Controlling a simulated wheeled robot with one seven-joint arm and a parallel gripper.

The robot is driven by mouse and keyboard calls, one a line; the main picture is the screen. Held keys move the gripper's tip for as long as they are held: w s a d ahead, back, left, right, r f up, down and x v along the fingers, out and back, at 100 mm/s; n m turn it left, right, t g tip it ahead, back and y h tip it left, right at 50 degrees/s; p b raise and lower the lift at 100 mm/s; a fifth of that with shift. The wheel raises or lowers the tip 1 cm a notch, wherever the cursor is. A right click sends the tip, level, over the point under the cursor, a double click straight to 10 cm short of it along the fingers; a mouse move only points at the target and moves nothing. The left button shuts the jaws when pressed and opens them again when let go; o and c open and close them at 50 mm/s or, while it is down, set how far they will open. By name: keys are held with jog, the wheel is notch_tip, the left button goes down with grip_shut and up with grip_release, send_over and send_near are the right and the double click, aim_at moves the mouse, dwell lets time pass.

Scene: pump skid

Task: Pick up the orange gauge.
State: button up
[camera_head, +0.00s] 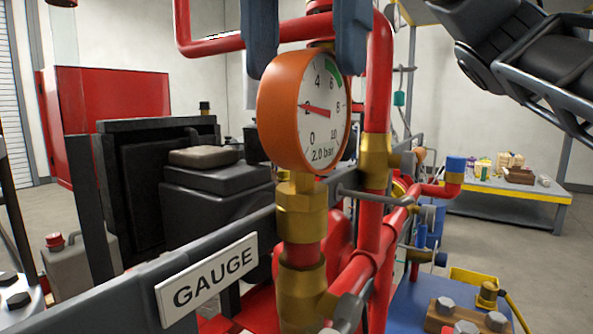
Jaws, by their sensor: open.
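The orange gauge (281,112) stands upright on a brass fitting (301,212) on the red pipework. Its white dial faces right, with a red needle and "2.0 bar" printed on it. My gripper (305,68) comes down from the top edge of the picture. Its two dark blue-grey fingers are spread apart, one at the upper left of the gauge and one at the upper right, overlapping its rim in the picture. I cannot tell whether they touch it. The gripper holds nothing, and its upper part is out of view.
A red pipe (378,75) rises close to the gauge's right and bends across behind it. A plate reading "GAUGE" (206,280) is on the grey rail in front. A dark machine block (213,190) stands at left. A table (500,191) with small items is at far right.

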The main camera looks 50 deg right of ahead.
aim_at(304, 115)
jog(key=shift+s+f+p, duration=0.15)
jog(key=shift+f+p, duration=0.1)
jog(key=shift+f, duration=1.25)
jog(key=shift+s+f+p, duration=0.1)
jog(key=shift+f+p, duration=0.15)
jog(key=shift+f, duration=1.2)
jog(key=c, duration=1.2)
jog(key=shift+o, duration=0.2)
jog(key=shift+w+r, duration=0.1)
jog(key=shift+r, duration=0.05)
